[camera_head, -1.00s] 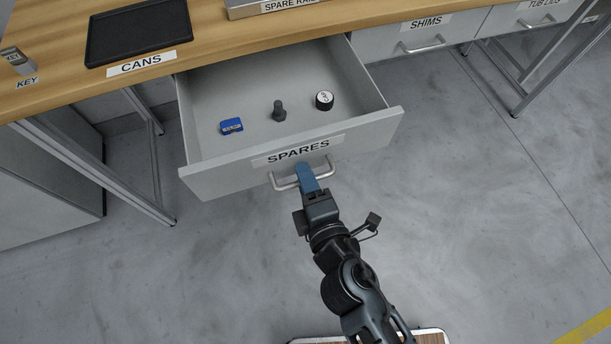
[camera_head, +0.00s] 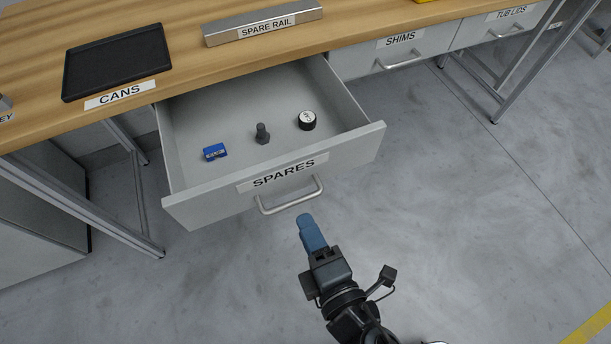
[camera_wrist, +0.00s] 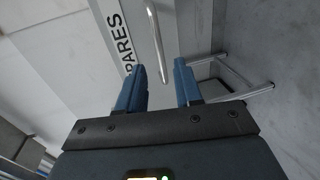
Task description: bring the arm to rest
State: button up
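My gripper (camera_head: 305,222) is in front of the SPARES drawer (camera_head: 220,205), a little below and apart from its metal handle (camera_head: 291,203). In the wrist view, the two blue fingers (camera_wrist: 158,75) stand apart with nothing between them, and the handle (camera_wrist: 156,38) lies beyond their tips. The drawer is pulled out. Inside it lie a blue box (camera_head: 215,152), a dark bolt-like piece (camera_head: 262,134) standing up, and a black round piece with a white top (camera_head: 307,120).
The wooden bench (camera_head: 190,62) carries a black CANS tray (camera_head: 117,60) and a metal spare rail (camera_head: 262,24). The SHIMS drawer (camera_head: 375,62) and TUB LIDS drawer (camera_head: 490,32) are shut. Bench legs stand at left and right. The floor (camera_head: 470,230) at right is clear.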

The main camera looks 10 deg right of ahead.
jog(key=s+d+r+m+h, duration=0.2)
jog(key=s+d+r+m, duration=0.5)
jog(key=s+d+m, duration=0.2)
jog(key=s+d+r+m+h, duration=0.2)
jog(key=s+d+r+m, duration=0.5)
jog(key=s+m, duration=0.5)
jog(key=shift+d+r+p, duration=0.3)
jog(key=shift+d, duration=0.7)
